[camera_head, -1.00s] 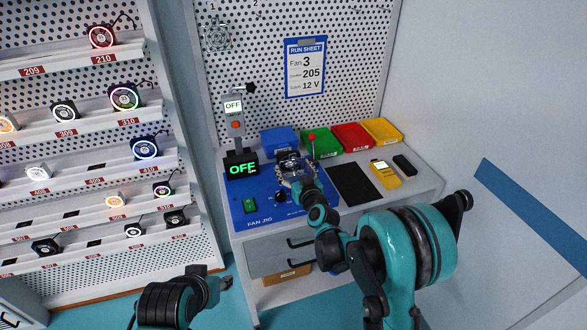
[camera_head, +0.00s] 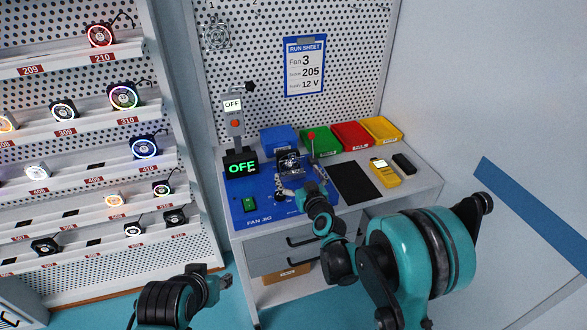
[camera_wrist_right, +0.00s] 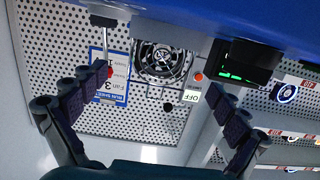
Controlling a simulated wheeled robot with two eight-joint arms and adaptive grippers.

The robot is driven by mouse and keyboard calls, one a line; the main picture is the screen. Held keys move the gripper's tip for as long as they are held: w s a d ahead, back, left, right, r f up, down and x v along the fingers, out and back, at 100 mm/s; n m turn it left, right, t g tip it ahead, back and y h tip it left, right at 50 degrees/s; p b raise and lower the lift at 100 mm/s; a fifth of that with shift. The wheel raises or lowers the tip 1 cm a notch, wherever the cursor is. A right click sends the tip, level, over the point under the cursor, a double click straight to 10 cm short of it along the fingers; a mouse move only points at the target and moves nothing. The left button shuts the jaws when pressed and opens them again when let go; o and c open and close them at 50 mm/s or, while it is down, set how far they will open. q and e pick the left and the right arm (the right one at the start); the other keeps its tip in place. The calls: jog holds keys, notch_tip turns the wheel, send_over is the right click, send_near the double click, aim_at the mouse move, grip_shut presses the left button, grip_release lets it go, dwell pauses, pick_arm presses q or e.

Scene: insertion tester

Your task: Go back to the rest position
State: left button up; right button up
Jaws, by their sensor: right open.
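My right gripper (camera_head: 304,188) hangs over the front part of the blue fan jig (camera_head: 262,212). In the right wrist view its two fingers (camera_wrist_right: 152,88) stand wide apart with nothing between them. A dark fan (camera_head: 289,163) sits in the jig, just beyond the gripper and apart from it; it also shows in the wrist view (camera_wrist_right: 162,62), which is upside down. My left gripper (camera_head: 222,283) is low at the front, short of the bench, and its jaws are too small to read.
A red-knobbed lever (camera_head: 312,136) stands beside the fan. The jig displays (camera_head: 241,168) read OFF. Blue, green, red and yellow bins (camera_head: 381,129) line the back. A black mat (camera_head: 354,184) and yellow meter (camera_head: 384,174) lie right. A fan shelf (camera_head: 75,135) stands left.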

jog(key=v, duration=0.8)
jog(key=shift+s, duration=0.2)
jog(key=s+d+m+g+h, duration=0.1)
jog(key=s+d+g, duration=0.2)
jog(key=s, duration=0.6)
jog(key=s+d+m+g+h, duration=0.1)
jog(key=s+d+g+h, duration=0.1)
jog(key=s+d, duration=0.4)
jog(key=s+d+f+m+g+h, duration=0.1)
jog(key=s+d, duration=0.4)
jog(key=s, duration=0.7)
jog(key=g+h, duration=0.1)
jog(key=g, duration=0.1)
jog(key=shift+s+m+g, duration=0.2)
jog(key=shift+m+g, duration=0.1)
jog(key=shift+g, duration=0.1)
jog(key=shift+a+f, duration=0.1)
jog(key=shift+f, duration=0.05)
